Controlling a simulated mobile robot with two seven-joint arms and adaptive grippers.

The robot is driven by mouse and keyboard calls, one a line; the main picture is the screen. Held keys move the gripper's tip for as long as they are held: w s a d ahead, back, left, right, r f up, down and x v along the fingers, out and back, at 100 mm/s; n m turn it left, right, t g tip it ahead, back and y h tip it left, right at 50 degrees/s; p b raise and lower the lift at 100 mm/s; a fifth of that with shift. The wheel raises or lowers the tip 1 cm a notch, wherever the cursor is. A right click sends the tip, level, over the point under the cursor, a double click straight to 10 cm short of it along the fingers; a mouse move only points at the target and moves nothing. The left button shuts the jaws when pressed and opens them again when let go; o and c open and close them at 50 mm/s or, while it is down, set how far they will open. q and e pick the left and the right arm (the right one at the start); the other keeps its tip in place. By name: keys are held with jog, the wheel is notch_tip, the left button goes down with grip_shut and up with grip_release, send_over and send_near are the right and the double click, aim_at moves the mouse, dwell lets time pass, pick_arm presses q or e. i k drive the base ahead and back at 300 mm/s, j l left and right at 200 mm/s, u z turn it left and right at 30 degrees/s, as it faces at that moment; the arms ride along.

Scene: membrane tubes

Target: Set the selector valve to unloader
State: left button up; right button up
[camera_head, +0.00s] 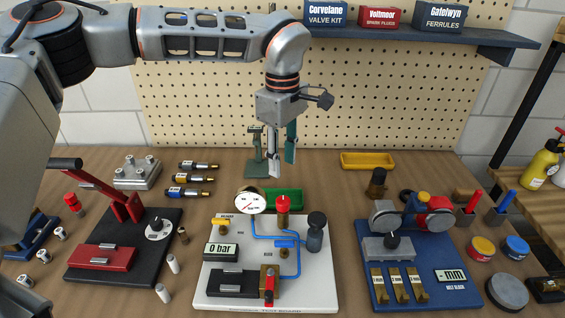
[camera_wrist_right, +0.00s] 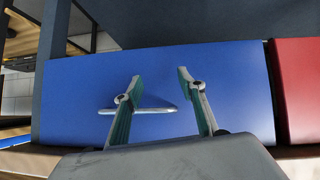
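A white test board (camera_head: 210,280) lies on the bench in the middle of the head view. It carries a blue-handled valve (camera_head: 285,243) on blue piping, a red-levered brass valve (camera_head: 269,286), a small yellow-handled fitting (camera_head: 220,224) and a red knob (camera_head: 282,204). The small labels are too small to read, so I cannot tell which one is the selector valve. My left gripper (camera_head: 282,170) hangs above and behind the board, fingers apart and empty. My right gripper (camera_wrist_right: 161,78) shows only in the right wrist view, open and empty, before a blue panel.
A metal handle (camera_wrist_right: 140,109) sits on the blue panel (camera_wrist_right: 75,95), seen behind the right fingers. On the board are a round gauge (camera_head: 249,200) and a "0 bar" display (camera_head: 220,252). A black press base (camera_head: 95,270) stands left, a blue fixture (camera_head: 437,292) right.

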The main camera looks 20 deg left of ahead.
aim_at(221, 221)
jog(key=k, duration=1)
